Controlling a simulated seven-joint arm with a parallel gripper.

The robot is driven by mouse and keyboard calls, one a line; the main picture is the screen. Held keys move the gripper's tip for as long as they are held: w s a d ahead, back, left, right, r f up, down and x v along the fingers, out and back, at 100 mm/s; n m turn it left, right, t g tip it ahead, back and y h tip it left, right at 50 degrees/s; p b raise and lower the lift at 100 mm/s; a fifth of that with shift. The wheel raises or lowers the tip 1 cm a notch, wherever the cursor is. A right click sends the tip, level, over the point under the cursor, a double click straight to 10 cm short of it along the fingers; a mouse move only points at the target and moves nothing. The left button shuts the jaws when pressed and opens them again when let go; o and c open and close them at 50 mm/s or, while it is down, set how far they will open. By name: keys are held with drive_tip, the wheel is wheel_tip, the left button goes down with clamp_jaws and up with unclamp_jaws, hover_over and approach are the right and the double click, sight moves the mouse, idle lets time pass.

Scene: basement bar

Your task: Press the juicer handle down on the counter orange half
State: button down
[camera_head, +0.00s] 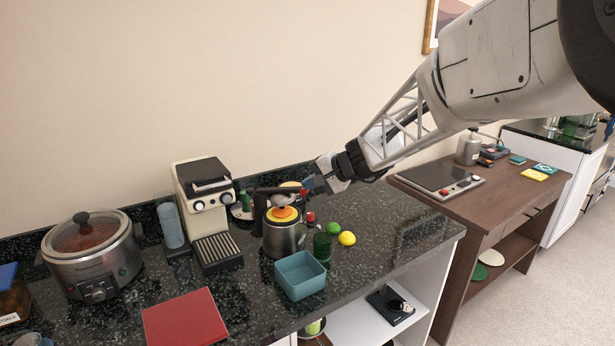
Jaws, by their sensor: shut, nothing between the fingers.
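The juicer (283,241) is a round metal pot-shaped body on the dark speckled counter. An orange half (282,214) sits on its top. A grey press cup is just above the orange half; I cannot tell whether they touch. The juicer handle (272,190) is a dark bar reaching right from a black post on the juicer's left side, and it stands about level. My gripper (309,184) is shut and empty, at the right end of the handle. I cannot tell whether its fingertips touch the handle.
A teal box (301,280) stands in front of the juicer, with a green glass (322,247) to its right. A yellow lemon (347,239) and a green lime (334,228) lie nearby. A coffee machine (207,207) stands left. The counter's right part is clear.

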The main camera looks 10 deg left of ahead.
drive_tip(key=shift+s+d+f, duration=0.1)
drive_tip(key=shift+d+f, duration=0.1)
drive_tip(key=shift+f, duration=0.55)
drive_tip(key=shift+w+d+f, duration=0.1)
drive_tip(key=shift+d+f, duration=0.1)
drive_tip(key=shift+f, duration=0.6)
drive_tip(key=shift+s+d+f, duration=0.1)
drive_tip(key=shift+d+f, duration=0.1)
drive_tip(key=shift+f, duration=0.55)
drive_tip(key=shift+r, duration=0.1)
drive_tip(key=v, duration=1.2)
drive_tip(key=shift+d+r, duration=0.15)
drive_tip(key=shift+r, duration=0.1)
drive_tip(key=s+d+f+h, duration=0.1)
drive_tip(key=s+d+h, duration=0.2)
drive_tip(key=s+d, duration=0.5)
drive_tip(key=s+d+f+n+h, duration=0.1)
drive_tip(key=s+d+h, duration=0.3)
drive_tip(key=s, duration=1.3)
drive_tip(key=s+d+f+h, duration=0.2)
drive_tip(key=s+d+h, duration=0.2)
drive_tip(key=s+d, duration=0.8)
drive_tip(key=shift+s+d+f+n+t, duration=0.15)
drive_tip(key=shift+s+d+n+t, duration=0.15)
drive_tip(key=shift+s+n, duration=0.15)
